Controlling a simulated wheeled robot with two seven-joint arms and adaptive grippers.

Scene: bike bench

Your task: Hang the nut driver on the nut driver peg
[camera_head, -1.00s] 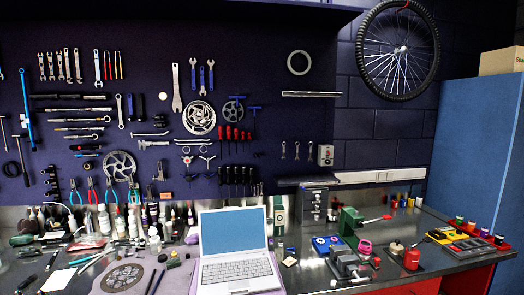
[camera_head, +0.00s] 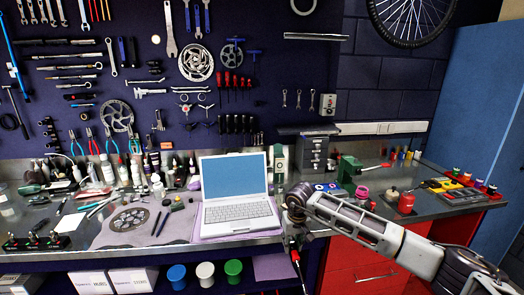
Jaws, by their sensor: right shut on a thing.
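My right gripper (camera_head: 293,243) hangs in front of the bench's front edge, to the right of the laptop, at the end of my arm reaching in from the right. It is shut on the nut driver (camera_head: 296,258), a slim tool showing red and dark parts below the jaws. The jaws hide part of it. The dark pegboard (camera_head: 270,60) fills the back wall with hung tools, including red-handled drivers (camera_head: 234,81) and black-handled drivers (camera_head: 238,124). I cannot tell which peg is the nut driver peg. My left gripper is not in view.
An open laptop (camera_head: 238,213) stands mid-bench. Bottles and pliers line the back left. A grey mat (camera_head: 110,238) with a chainring lies left. Spools (camera_head: 205,270) sit on the shelf below.

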